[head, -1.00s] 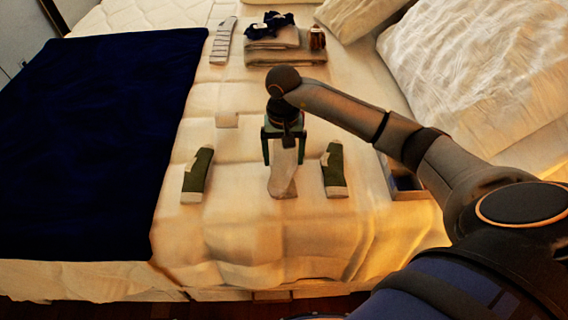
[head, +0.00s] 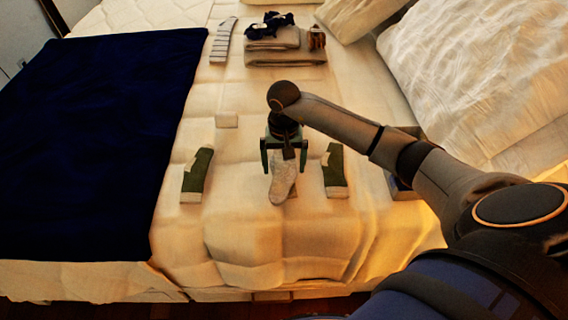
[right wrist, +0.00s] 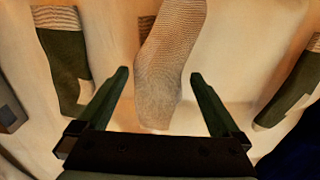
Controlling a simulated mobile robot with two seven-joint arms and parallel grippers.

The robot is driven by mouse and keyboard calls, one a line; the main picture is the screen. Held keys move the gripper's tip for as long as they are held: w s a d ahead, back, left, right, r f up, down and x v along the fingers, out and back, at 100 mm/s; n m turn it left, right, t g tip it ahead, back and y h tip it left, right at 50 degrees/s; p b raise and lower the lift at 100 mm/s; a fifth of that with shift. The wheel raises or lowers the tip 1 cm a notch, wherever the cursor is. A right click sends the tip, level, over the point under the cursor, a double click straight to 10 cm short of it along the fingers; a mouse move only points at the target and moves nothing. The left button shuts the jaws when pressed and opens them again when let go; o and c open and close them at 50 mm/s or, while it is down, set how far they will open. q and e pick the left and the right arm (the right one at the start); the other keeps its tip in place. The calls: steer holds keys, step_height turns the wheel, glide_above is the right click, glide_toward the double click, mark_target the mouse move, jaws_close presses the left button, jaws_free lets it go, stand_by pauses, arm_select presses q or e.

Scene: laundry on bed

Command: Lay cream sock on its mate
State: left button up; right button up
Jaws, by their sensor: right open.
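The cream sock (head: 282,184) lies slanted near the front of the bed, its lower end tipped left in the head view. It also fills the middle of the right wrist view (right wrist: 170,65). A darker ribbed edge (right wrist: 145,27) shows from under it, probably its mate; the rest is hidden. My right gripper (head: 284,170) is above the sock's upper end. In the right wrist view its fingers (right wrist: 160,88) are spread wide, one on each side of the sock, with gaps to it. My left gripper is not in view.
Green socks lie left (head: 197,174) and right (head: 334,170) of the cream sock. A small pale block (head: 227,120), a striped grey item (head: 222,42) and folded towels (head: 285,56) lie farther back. A navy blanket (head: 90,140) covers the left. A box (head: 402,190) is at right.

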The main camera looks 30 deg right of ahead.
mark_target(284, 168)
step_height(284, 168, up, 12)
steer(key=p, duration=0.1)
steer(key=shift+r, duration=0.15)
stand_by(0.4)
